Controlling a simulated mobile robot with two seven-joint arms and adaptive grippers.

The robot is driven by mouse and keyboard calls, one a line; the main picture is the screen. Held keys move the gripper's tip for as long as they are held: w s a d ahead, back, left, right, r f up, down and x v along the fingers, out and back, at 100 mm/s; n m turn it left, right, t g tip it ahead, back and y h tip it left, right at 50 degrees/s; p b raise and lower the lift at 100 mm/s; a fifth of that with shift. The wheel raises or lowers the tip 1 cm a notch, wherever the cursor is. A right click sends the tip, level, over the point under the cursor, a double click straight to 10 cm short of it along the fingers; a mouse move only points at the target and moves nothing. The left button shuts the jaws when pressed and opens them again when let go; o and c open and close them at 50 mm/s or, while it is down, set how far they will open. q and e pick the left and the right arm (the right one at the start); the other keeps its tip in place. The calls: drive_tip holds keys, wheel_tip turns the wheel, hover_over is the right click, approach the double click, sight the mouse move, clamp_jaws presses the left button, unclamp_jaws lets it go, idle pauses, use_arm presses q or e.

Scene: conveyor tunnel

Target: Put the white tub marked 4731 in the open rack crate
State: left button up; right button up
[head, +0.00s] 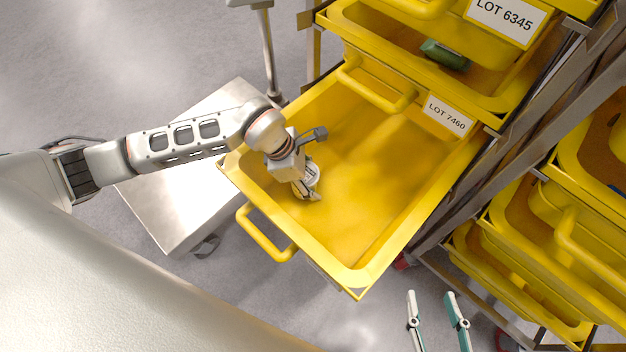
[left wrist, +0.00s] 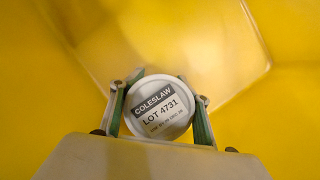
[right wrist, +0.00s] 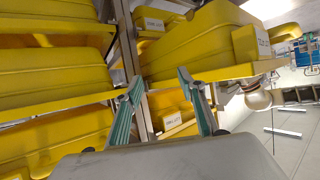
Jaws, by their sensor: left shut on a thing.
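The white tub (left wrist: 160,107) has a lid label reading COLESLAW LOT 4731 in the left wrist view. My left gripper (head: 308,192) is shut on the tub, with one finger on each side of it. In the head view the tub (head: 311,178) is partly hidden by the gripper, inside the open yellow rack crate (head: 365,265), near its left side. I cannot tell whether the tub touches the crate floor. The crate is pulled out and otherwise looks empty. My right gripper (head: 436,308) is open and empty, below and outside the crate; it also shows in the right wrist view (right wrist: 190,88).
A crate behind, labelled LOT 6345 (head: 503,14), stands above and holds a green item (head: 445,55). A LOT 7460 label (head: 446,115) is at the open crate's back. More yellow crates (head: 560,250) fill the rack at right. A metal table (head: 190,190) stands left.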

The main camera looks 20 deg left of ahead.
sight(307, 171)
use_arm(q)
drive_tip(key=o, duration=1.3)
drive_tip(key=shift+f, duration=0.1)
drive_tip(key=o, duration=0.4)
drive_tip(key=v, duration=0.1)
drive_tip(key=p+v, duration=0.1)
drive_tip(key=v, duration=0.2)
drive_tip(key=shift+w+d+r+p, duration=0.1)
drive_tip(key=shift+w+r+p, duration=0.15)
drive_tip(key=shift+w+p, duration=0.1)
drive_tip(key=p+v, duration=0.2)
drive_tip(key=v, duration=0.5)
drive_tip(key=shift+s, duration=0.2)
drive_tip(key=shift+s+r, duration=0.15)
drive_tip(key=shift+r, duration=0.2)
use_arm(e)
drive_tip(key=s+d+f+n+g+h, duration=0.1)
drive_tip(key=s+d+f, duration=0.1)
drive_tip(key=d+f, duration=0.1)
drive_tip(key=shift+s+d+f, duration=0.25)
drive_tip(key=shift+d+f, duration=0.05)
drive_tip(key=shift+d, duration=0.4)
drive_tip(key=shift+a+r, duration=0.1)
drive_tip(key=shift+r, duration=0.1)
